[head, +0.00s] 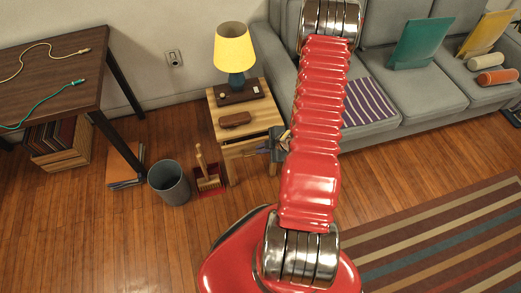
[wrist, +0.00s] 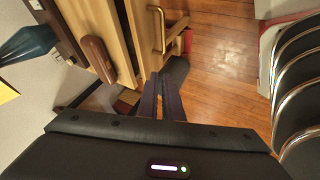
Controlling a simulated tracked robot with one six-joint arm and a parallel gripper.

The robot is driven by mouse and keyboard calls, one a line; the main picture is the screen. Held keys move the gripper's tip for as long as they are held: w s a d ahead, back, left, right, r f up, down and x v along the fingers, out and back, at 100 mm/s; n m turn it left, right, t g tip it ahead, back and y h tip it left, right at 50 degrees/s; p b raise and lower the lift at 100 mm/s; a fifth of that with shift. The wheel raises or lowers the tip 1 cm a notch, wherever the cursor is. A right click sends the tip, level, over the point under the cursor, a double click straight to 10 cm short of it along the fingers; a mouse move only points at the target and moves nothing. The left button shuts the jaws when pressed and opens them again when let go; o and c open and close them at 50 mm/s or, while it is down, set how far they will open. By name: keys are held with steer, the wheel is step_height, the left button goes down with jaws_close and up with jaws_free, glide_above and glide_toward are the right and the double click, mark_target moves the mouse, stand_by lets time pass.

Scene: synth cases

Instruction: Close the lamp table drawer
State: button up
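The wooden lamp table (head: 215,115) stands left of the grey sofa. Its drawer (head: 240,151) is at the front, below the top, and a dark gap shows along its upper edge; how far it stands out is hard to tell. In the wrist view the drawer front carries a brass bar handle (wrist: 159,30). My gripper (head: 268,146) is at the right part of the drawer front, partly hidden by my red arm. In the wrist view its fingers (wrist: 158,78) are together at the tips, holding nothing, just below the handle; contact cannot be told.
A yellow-shaded lamp (head: 235,50) and a brown case (head: 235,120) are on the table. A grey bin (head: 169,183) and a brush in a red dustpan (head: 207,178) stand at left. The sofa (head: 390,90) is at right, a striped rug (head: 450,240) before it.

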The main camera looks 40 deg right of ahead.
steer(key=shift+o, duration=0.7)
steer(key=shift+w+d+r, duration=0.1)
steer(key=shift+w+r, duration=0.05)
steer(key=shift+r, duration=0.1)
steer(key=shift+o, duration=0.5)
steer(key=w+d+r+m+h, duration=0.1)
steer(key=w+d+r+h, duration=0.1)
steer(key=r, duration=0.5)
steer(key=shift+w+r+g, duration=0.35)
steer(key=shift+w+g, duration=0.05)
steer(key=shift+w, duration=0.4)
steer(key=w+a+r+m+h, duration=0.1)
steer(key=a+r+m+h, duration=0.15)
steer(key=r, duration=0.75)
steer(key=w+a+r+m+h, duration=0.1)
steer(key=a+r+m, duration=0.2)
steer(key=r, duration=0.8)
steer(key=s+a+r+m+y, duration=0.2)
steer(key=s+a+r, duration=0.6)
steer(key=a, duration=0.3)
steer(key=s+a+r+m+y, duration=0.2)
steer(key=s+a+r+m, duration=0.1)
steer(key=s+a+r, duration=0.5)
steer(key=s+a, duration=0.1)
steer(key=a, duration=0.2)
steer(key=shift+a+r+g, duration=0.15)
steer(key=shift+r+g, duration=0.1)
steer(key=shift+g, duration=0.15)
